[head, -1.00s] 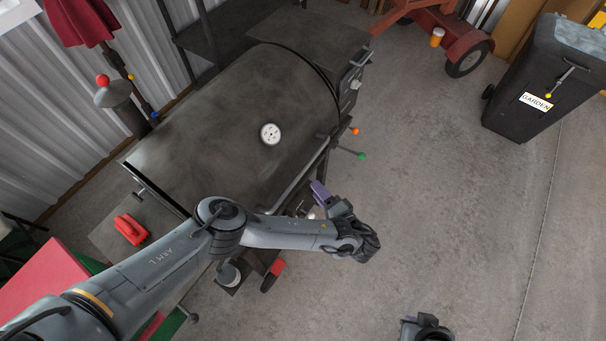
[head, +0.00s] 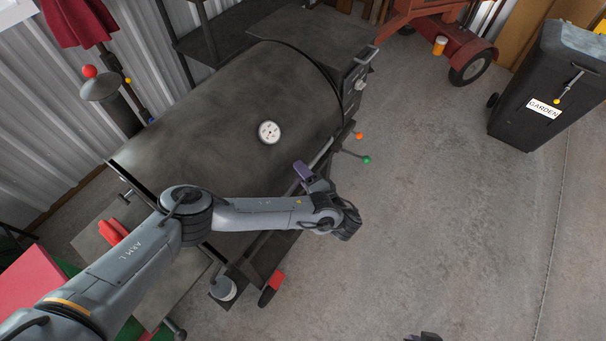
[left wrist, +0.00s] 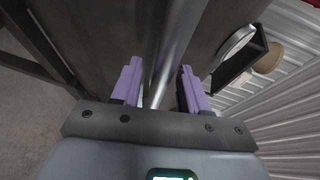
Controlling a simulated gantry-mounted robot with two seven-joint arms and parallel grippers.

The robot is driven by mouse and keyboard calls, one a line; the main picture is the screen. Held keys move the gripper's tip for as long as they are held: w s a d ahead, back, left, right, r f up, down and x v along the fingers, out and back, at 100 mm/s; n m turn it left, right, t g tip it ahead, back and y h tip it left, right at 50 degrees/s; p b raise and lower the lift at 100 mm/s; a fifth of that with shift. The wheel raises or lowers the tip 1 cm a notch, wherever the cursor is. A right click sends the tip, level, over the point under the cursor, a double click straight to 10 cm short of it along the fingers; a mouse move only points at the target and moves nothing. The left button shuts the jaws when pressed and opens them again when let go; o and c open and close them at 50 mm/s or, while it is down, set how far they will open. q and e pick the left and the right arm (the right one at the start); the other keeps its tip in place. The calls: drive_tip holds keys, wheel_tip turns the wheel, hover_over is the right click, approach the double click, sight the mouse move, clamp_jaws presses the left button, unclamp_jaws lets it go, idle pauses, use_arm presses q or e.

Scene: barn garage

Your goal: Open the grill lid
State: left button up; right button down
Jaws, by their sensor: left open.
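The grill lid (head: 215,105) is a large dark, rounded cover with a white round gauge (head: 269,132) on it. It is down. A silver handle bar (head: 321,156) runs along its front edge, partly hidden by my left arm. My left gripper (head: 304,173) is at this bar, with its purple fingers open. In the left wrist view the bar (left wrist: 178,45) runs between the two fingers of my left gripper (left wrist: 158,86), with gaps beside it. I cannot tell whether either finger touches it. My right gripper is not clearly visible; only a dark sliver shows at the bottom edge.
Green and orange knobs (head: 367,160) stick out at the grill's right end. A red item (head: 113,231) lies on the side shelf left of my arm. A black garden bin (head: 545,80) and a red wheeled cart (head: 447,47) stand at right. The concrete floor there is clear.

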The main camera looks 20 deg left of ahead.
use_arm(q)
clamp_jaws()
idle(0.4)
